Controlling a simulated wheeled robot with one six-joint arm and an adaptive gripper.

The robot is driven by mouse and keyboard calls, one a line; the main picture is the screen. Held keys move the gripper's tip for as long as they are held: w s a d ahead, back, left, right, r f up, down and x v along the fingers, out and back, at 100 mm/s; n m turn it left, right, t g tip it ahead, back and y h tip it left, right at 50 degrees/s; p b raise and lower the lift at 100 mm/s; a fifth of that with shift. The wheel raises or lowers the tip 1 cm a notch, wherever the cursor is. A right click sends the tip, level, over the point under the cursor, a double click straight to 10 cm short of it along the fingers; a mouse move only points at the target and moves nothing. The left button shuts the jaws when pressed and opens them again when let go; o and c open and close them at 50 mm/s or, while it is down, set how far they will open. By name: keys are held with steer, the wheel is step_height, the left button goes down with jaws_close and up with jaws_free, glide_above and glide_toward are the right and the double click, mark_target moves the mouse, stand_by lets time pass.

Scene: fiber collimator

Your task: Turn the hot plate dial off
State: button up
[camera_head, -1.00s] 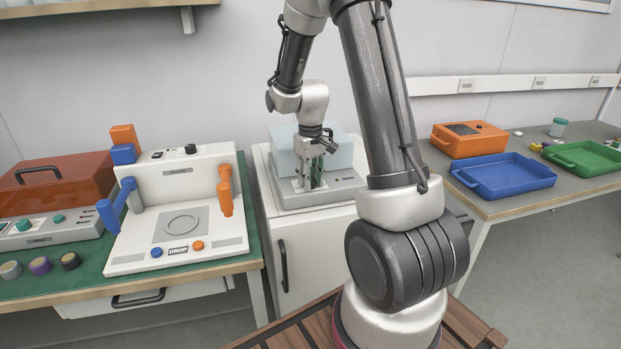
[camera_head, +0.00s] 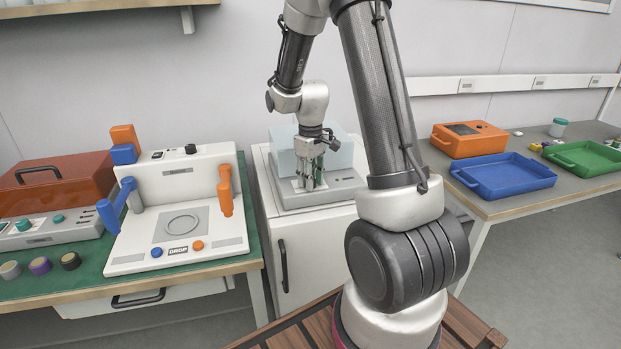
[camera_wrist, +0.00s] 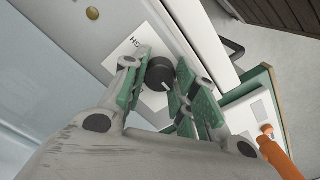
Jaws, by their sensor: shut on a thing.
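The hot plate (camera_head: 345,186) is a grey unit with a pale translucent block on it, standing on a white cabinet. In the head view my gripper (camera_head: 309,180) is over the front left of the hot plate, and the dial is hidden there.
A white machine (camera_head: 210,219) with blue and orange handles stands on the left bench. A blue tray (camera_head: 505,177), a green tray (camera_head: 590,158) and an orange box (camera_head: 470,138) are on the right table. A gold button (camera_wrist: 92,13) is near the dial.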

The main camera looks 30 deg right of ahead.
steer(key=o, duration=1.1)
steer(key=shift+c, duration=0.2)
step_height(320, 180, up, 12)
steer(key=s+a+r+m+t, duration=0.2)
steer(key=s+r, duration=0.3)
steer(key=s, duration=0.7)
steer(key=s+a+r+m+t, duration=0.1)
steer(key=s+a+r+t, duration=0.1)
steer(key=s, duration=0.9)
step_height(320, 180, up, 3)
steer(key=shift+s+a+f+m, duration=0.1)
steer(key=shift+s+a+m, duration=0.3)
steer(key=shift+a, duration=0.15)
